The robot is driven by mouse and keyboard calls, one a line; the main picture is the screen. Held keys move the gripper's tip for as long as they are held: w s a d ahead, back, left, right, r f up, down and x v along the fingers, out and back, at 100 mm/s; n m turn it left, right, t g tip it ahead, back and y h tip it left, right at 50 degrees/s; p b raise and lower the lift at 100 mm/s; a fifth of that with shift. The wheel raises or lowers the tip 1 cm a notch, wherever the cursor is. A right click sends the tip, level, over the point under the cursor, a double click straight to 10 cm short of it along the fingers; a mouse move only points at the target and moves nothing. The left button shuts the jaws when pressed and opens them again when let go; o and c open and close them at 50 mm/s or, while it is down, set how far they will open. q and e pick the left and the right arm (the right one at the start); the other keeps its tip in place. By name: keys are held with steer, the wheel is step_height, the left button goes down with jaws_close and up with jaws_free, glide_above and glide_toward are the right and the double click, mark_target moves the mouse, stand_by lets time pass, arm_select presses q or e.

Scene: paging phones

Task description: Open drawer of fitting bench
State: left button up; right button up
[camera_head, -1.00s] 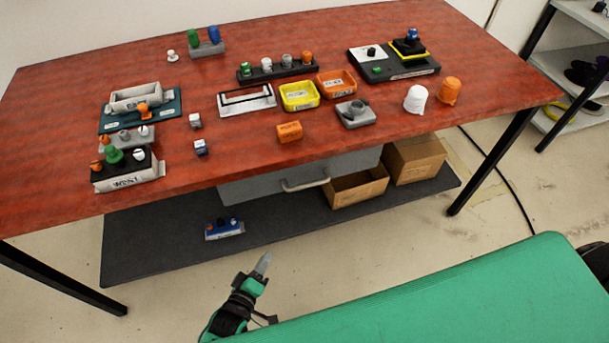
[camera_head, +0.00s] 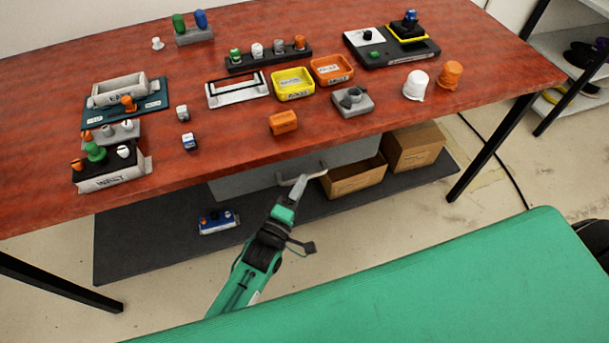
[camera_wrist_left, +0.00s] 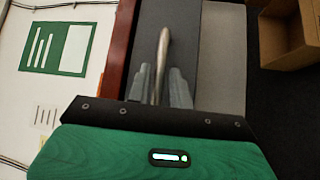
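The fitting bench (camera_head: 330,105) has a red top and dark legs. Its grey drawer (camera_head: 238,186) hangs under the front edge and looks closed. A pale bar handle (camera_head: 317,175) runs across the drawer front. My left gripper (camera_head: 298,186) reaches up to this handle from below and partly covers it. In the left wrist view the handle (camera_wrist_left: 162,60) lies between the two fingers of my left gripper (camera_wrist_left: 160,84), which stand apart on either side of it. A firm grip on the bar does not show. My right gripper is in neither current view.
A dark lower shelf (camera_head: 140,240) carries a blue-and-white block (camera_head: 217,222) and cardboard boxes (camera_head: 413,148) right of the drawer. Bins, knobs and small blocks stand on the bench top. A green surface (camera_head: 450,275) fills the lower right foreground.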

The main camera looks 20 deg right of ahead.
arm_select(q)
steer(key=shift+x, duration=1.4)
arm_select(e)
steer(key=shift+s+f, duration=0.15)
arm_select(q)
steer(key=shift+c, duration=0.3)
jaws_close()
arm_select(e)
steer(key=shift+d, duration=0.1)
